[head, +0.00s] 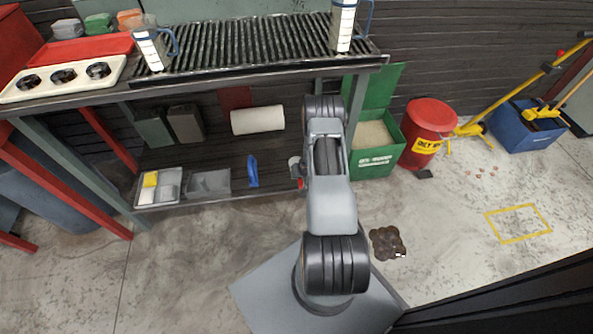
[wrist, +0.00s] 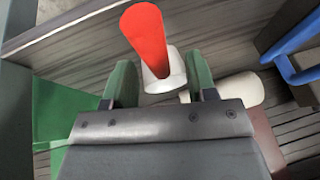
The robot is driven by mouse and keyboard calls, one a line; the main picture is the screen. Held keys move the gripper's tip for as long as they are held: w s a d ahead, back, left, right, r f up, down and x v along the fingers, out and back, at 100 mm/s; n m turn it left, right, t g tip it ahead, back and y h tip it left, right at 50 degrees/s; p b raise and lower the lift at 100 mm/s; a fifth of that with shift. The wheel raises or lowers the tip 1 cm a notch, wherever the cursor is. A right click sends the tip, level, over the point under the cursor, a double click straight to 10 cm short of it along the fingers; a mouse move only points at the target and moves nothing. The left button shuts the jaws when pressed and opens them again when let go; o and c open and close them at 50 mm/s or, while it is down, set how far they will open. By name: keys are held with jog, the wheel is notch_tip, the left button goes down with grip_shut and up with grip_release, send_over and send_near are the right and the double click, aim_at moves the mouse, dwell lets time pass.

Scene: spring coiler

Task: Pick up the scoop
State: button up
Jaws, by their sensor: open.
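The scoop, with a red handle (wrist: 148,38) and a white round end (wrist: 165,82), is on the lower shelf in the wrist view. My gripper (wrist: 160,60) is open, with its two green fingers apart. The scoop shows in the gap between them, with a space on each side; I cannot tell how deep it is between the fingers. In the head view only the scoop's white part (head: 293,164) and a bit of red show beside my arm, and the gripper is hidden behind the arm.
A green bin (head: 374,162) and red bucket (head: 426,131) stand right. The slatted upper top (head: 245,47) overhangs the shelf.

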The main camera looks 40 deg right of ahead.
jog(key=shift+x, duration=0.95)
jog(key=shift+c, duration=0.5)
grip_shut()
